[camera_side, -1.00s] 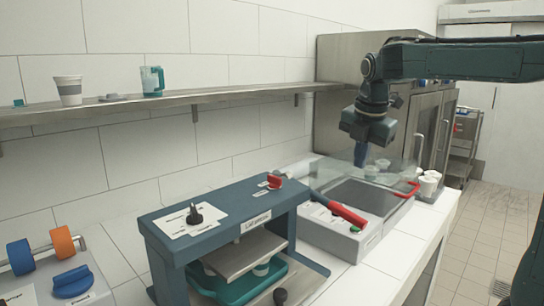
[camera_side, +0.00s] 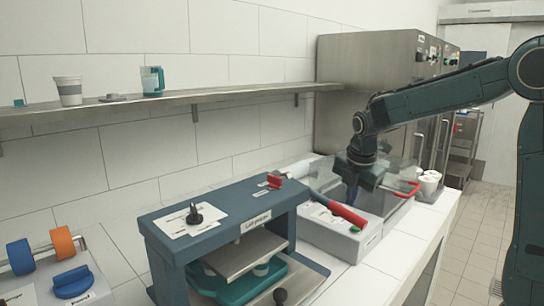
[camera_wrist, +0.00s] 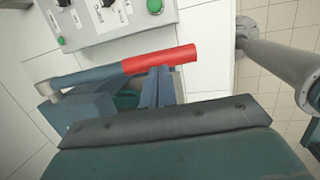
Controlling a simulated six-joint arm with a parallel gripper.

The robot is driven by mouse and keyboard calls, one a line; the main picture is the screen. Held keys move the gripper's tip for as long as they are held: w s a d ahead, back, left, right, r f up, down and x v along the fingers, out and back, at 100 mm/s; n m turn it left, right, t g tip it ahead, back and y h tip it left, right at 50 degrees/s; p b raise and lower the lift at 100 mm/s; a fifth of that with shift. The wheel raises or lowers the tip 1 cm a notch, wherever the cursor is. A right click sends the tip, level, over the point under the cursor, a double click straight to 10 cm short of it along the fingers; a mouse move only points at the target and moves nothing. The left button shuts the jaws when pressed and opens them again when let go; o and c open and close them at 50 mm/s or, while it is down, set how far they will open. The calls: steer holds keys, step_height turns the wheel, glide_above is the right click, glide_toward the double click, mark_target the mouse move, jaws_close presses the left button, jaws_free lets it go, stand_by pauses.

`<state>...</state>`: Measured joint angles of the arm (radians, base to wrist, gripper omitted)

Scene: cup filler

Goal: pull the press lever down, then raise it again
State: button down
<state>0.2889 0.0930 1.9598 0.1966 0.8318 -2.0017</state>
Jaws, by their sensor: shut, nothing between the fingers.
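The press lever (camera_side: 341,210) has a red grip on a grey-blue arm and slants across the front of a grey machine (camera_side: 325,236). In the wrist view the red grip (camera_wrist: 165,59) lies across the picture, just beyond my fingertips. My gripper (camera_side: 352,203) points down and is shut and empty, close behind the red grip in the side view. In the wrist view my fingers (camera_wrist: 158,74) meet the lower edge of the grip in the picture. I cannot tell whether they touch it.
A clear guard (camera_side: 395,173) and a red handle (camera_side: 408,190) stand close to my gripper. White cups (camera_side: 429,184) stand at right. A blue labelled frame (camera_side: 215,205) stands to the left. A shelf (camera_side: 200,97) holds cups above. The counter's front (camera_side: 400,245) is clear.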

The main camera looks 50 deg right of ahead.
mark_target(350, 212)
steer(key=shift+x, duration=1.1)
steer(key=shift+f, duration=0.95)
steer(key=shift+r, duration=0.1)
steer(key=v, duration=1.4)
steer(key=shift+s+r, duration=0.2)
steer(key=shift+r, duration=0.15)
steer(key=shift+s+a, duration=0.1)
steer(key=shift+a, duration=0.05)
